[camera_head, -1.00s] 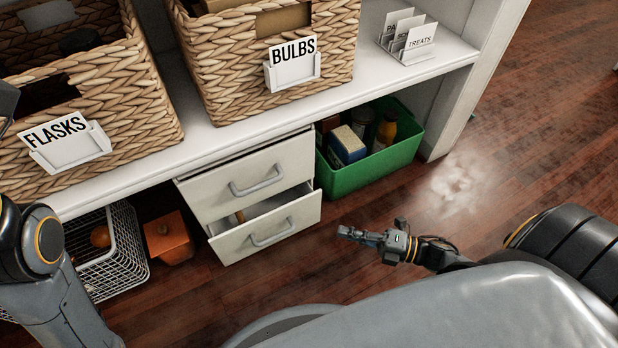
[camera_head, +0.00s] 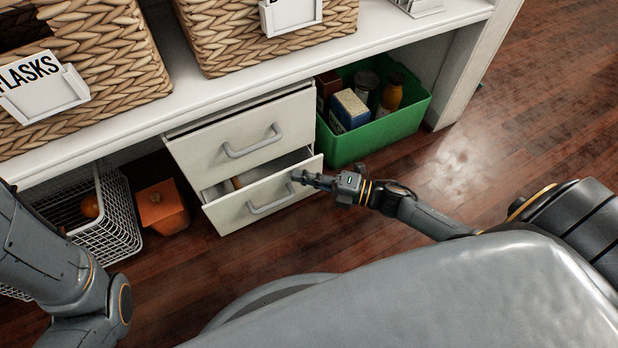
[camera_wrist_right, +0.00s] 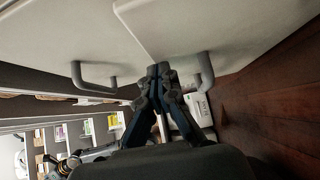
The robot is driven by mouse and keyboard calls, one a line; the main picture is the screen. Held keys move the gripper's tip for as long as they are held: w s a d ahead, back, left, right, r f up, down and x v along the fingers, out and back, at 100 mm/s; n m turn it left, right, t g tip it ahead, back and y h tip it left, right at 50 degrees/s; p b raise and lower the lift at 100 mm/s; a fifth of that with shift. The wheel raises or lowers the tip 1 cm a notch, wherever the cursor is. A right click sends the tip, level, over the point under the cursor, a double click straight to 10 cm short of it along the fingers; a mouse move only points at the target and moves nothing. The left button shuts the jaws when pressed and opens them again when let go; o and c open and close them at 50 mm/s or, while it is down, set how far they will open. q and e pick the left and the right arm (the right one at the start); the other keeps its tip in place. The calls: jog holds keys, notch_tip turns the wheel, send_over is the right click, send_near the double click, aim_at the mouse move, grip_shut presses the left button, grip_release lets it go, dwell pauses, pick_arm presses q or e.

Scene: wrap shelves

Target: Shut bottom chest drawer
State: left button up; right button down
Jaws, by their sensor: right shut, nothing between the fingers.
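The white chest (camera_head: 235,140) stands under the shelf, its top drawer (camera_head: 250,140) closed. The bottom drawer (camera_head: 265,200) is partly pulled out, with a brownish item (camera_head: 237,183) showing inside. Its front has a grey handle (camera_head: 270,207). My right gripper (camera_head: 297,176) is shut and empty, at the right end of the bottom drawer front; I cannot tell whether it touches. In the right wrist view, the shut fingertips (camera_wrist_right: 158,70) are close to the drawer fronts, between two grey handles (camera_wrist_right: 95,84). My left arm is at the left, and its gripper is out of view.
A green bin (camera_head: 375,135) with boxes and bottles stands right of the chest. An orange container (camera_head: 162,207) and a white wire basket (camera_head: 115,215) stand to its left. Wicker baskets (camera_head: 110,60) sit on the shelf above. The wooden floor (camera_head: 470,140) at right is clear.

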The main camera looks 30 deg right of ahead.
jog(key=shift+w, duration=0.1)
jog(key=shift+w, duration=1.2)
